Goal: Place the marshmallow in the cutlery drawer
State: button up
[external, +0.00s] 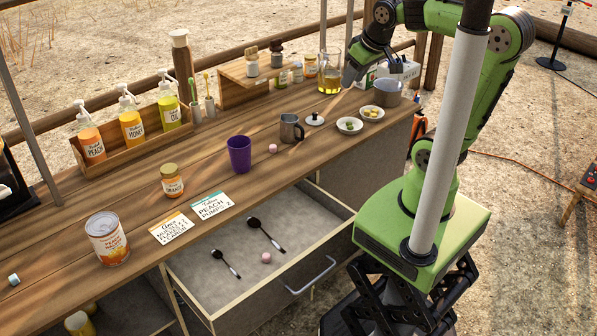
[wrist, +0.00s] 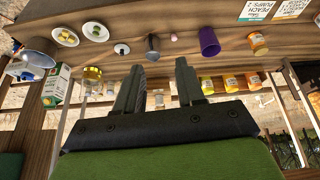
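A pink marshmallow (external: 266,257) lies in the open cutlery drawer (external: 228,283), near two dark spoons (external: 264,234). Another pink marshmallow (external: 273,148) lies on the wooden counter, right of a purple cup (external: 239,154); it also shows small in the wrist view (wrist: 174,36). A pale blue marshmallow-like piece (external: 13,279) lies at the counter's left end. My gripper (external: 348,80) is above the back of the counter beside the glass jug, away from all of these. In the wrist view its fingers (wrist: 158,80) are apart with nothing between them.
A metal mug (external: 291,128), two small bowls (external: 349,126), a glass jug (external: 330,74) and a pot (external: 387,92) stand right of the purple cup. A jar (external: 172,182), a can (external: 107,238) and cards (external: 212,205) are left. A bottle rack (external: 135,143) lines the back.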

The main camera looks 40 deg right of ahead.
jog(key=n+g+y+b, duration=0.1)
jog(key=n+b, duration=0.1)
jog(key=b, duration=0.9)
send_near(274, 146)
jog(key=b+x, duration=0.4)
jog(key=x, duration=0.5)
jog(key=shift+w, duration=0.1)
jog(key=shift+r, duration=0.1)
grip_shut()
